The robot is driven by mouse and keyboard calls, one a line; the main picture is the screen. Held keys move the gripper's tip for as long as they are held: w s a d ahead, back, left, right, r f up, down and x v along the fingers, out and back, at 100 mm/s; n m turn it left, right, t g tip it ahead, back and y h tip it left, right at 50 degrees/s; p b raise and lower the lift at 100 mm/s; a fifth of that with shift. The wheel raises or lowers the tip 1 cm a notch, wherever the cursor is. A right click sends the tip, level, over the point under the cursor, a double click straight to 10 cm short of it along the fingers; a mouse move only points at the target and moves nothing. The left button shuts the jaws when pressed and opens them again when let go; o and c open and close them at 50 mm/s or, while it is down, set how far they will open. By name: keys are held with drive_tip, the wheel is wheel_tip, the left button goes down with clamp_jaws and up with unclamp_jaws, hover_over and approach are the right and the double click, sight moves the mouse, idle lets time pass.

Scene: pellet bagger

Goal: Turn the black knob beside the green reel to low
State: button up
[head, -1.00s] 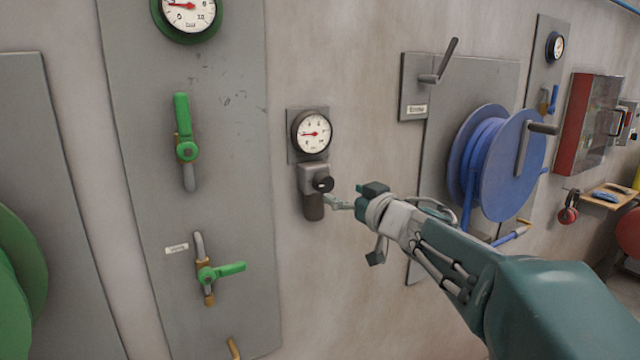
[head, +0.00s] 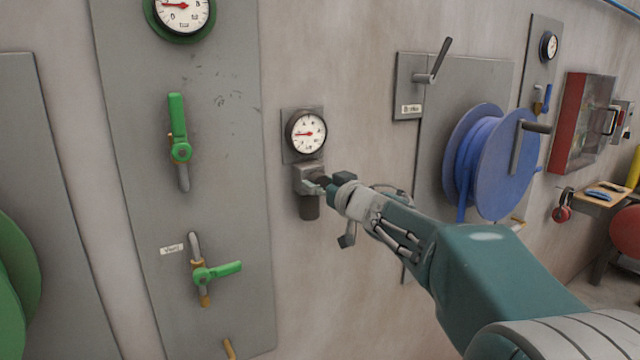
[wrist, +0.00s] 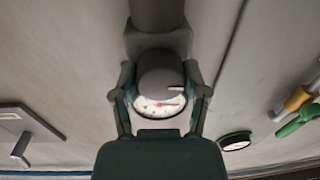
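The black knob (head: 322,181) sticks out from a small grey regulator body (head: 307,178) under a round white gauge (head: 306,132), whose red needle points left. In the head view my gripper (head: 328,184) is at the knob and partly hides it. In the wrist view the knob (wrist: 160,72) sits between the two fingers of my gripper (wrist: 159,84), one on each side. The fingers are spread, with what looks like a narrow gap to the knob. A pale mark shows on the knob's edge. The green reel (head: 15,285) is at the far left, partly cut off.
A grey panel with green-handled valves (head: 180,150) stands left of the regulator. To the right are a lever plate (head: 409,85), a blue hose reel (head: 505,165) and a red cabinet (head: 585,120). The wall around the regulator is bare.

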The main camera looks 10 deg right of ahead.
drive_tip(key=shift+n, duration=0.3)
drive_tip(key=n, duration=0.4)
drive_tip(key=shift+n, duration=0.3)
drive_tip(key=shift+a+f+n+h, duration=0.1)
drive_tip(key=shift+n+h, duration=0.3)
drive_tip(key=shift+n, duration=2)
drive_tip(key=o, duration=1.1)
drive_tip(key=shift+a, duration=0.1)
drive_tip(key=v, duration=1.2)
